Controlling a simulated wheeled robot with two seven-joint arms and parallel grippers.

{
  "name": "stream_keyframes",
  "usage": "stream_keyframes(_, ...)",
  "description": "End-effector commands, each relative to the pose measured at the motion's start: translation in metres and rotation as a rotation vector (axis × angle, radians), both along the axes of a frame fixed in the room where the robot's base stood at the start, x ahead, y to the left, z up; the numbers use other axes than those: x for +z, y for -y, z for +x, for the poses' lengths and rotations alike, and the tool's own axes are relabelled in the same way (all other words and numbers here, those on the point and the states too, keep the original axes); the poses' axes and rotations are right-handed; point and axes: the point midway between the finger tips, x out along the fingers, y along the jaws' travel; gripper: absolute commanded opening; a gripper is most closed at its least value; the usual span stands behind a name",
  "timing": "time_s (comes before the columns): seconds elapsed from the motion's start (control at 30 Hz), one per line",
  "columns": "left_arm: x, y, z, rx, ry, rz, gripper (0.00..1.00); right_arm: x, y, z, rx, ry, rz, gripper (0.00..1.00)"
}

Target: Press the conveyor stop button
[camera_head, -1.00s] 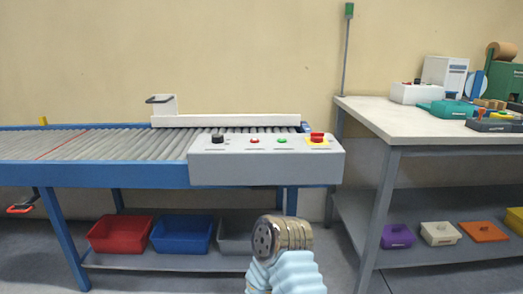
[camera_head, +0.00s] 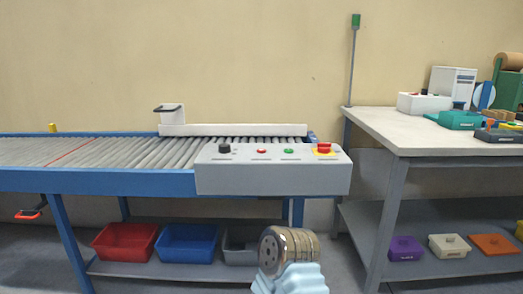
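A grey control box (camera_head: 272,178) is fixed to the front right end of the roller conveyor (camera_head: 100,180). On its top are a black knob (camera_head: 225,148), a small red button (camera_head: 262,151), a green button (camera_head: 289,151) and a larger red mushroom button (camera_head: 323,147) on a yellow base. Their labels are too small to read. A metal and pale-blue arm part of mine (camera_head: 288,262) shows at the bottom centre, below and in front of the box. No gripper fingers are visible, and nothing touches the buttons.
A workbench (camera_head: 400,135) with boxes and tools stands to the right. Red (camera_head: 125,241), blue (camera_head: 187,243) and grey (camera_head: 240,243) bins sit on the shelf under the conveyor. Lidded boxes, one purple (camera_head: 405,248), lie on the bench's lower shelf. A green-topped pole (camera_head: 353,55) stands behind.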

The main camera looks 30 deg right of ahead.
Motion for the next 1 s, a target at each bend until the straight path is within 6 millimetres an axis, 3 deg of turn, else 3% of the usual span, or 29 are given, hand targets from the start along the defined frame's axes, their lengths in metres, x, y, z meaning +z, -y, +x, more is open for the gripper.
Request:
stream_keyframes(0.03,0.0,0.0,0.0,0.0,0.0,0.0,0.0,0.0,0.0,0.0,0.0,0.0,0.0,0.34)
stream_keyframes(0.27,0.0,0.0,0.0,0.0,0.0,0.0,0.0,0.0,0.0,0.0,0.0,0.0,0.0,0.0)
stream_keyframes(1.0,0.0,0.0,0.0,0.0,0.0,0.0,0.0,0.0,0.0,0.0,0.0,0.0,0.0,0.0)
